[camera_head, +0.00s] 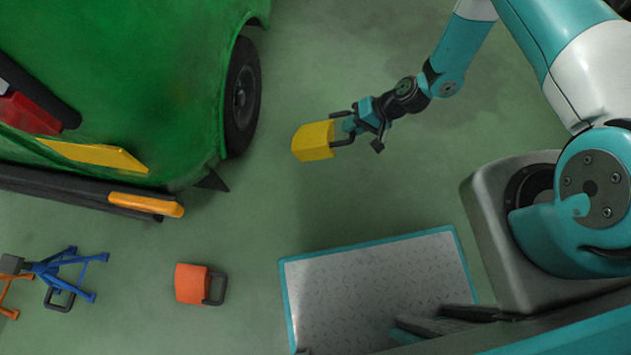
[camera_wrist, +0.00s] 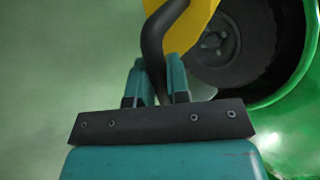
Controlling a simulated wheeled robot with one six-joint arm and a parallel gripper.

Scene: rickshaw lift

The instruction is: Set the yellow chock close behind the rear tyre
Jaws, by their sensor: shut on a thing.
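The yellow chock (camera_head: 313,142) hangs from my gripper (camera_head: 350,126), which is shut on its dark handle. In the wrist view the handle (camera_wrist: 156,45) passes between my gripper's fingers (camera_wrist: 157,82), and part of the yellow chock (camera_wrist: 187,28) shows beyond it. The rear tyre (camera_head: 243,96) is under the green body at the left of the head view. The chock is to the right of the tyre, with a gap of floor between them. The tyre also shows behind the chock in the wrist view (camera_wrist: 258,45). The chock's height above the floor is unclear.
The green rickshaw (camera_head: 140,60) fills the upper left, with a dark bumper (camera_head: 70,190) low at its rear. An orange chock (camera_head: 192,284) lies on the floor below it. My platform (camera_head: 375,285) is below; the floor between is clear.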

